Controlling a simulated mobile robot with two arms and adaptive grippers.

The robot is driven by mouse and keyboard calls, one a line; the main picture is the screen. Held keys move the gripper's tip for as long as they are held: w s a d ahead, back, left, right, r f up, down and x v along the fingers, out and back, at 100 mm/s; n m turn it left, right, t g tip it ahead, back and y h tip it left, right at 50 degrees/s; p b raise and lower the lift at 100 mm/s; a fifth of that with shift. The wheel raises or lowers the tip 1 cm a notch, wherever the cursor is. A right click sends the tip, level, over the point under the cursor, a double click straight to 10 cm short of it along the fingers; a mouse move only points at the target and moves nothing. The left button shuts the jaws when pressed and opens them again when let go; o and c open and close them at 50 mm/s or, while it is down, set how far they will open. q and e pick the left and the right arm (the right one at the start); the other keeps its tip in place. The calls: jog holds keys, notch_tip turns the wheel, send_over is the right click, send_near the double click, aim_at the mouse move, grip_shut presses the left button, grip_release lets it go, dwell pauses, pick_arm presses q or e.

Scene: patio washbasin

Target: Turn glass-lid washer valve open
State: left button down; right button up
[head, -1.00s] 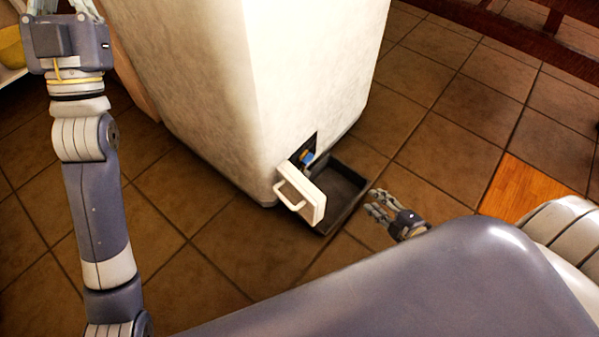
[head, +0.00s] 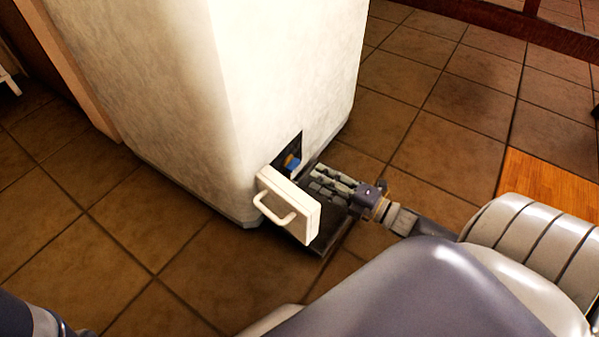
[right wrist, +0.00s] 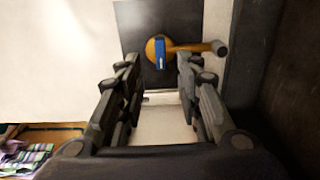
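The washer (head: 270,70) is a tall off-white cabinet on the tiled floor. Its small white service door (head: 288,203) with a loop handle stands open low at the front. Behind it, in a dark recess, is the valve (head: 291,161), with a blue part. In the right wrist view the valve (right wrist: 160,52) shows a blue lever on an orange-brass body, with a pipe going right. My right gripper (head: 318,180) is beside the door, over the tray. Its two fingers are apart with nothing between them, facing the valve but short of it. My left gripper is not in view.
A dark shallow tray (head: 327,245) lies on the floor under the recess. The open door stands close to the left of my right gripper. Brown floor tiles (head: 440,150) to the right are clear. An orange wooden patch (head: 540,192) lies farther right.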

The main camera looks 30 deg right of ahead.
aim_at(297, 167)
jog(key=b+x, duration=0.3)
jog(key=x, duration=0.4)
grip_shut()
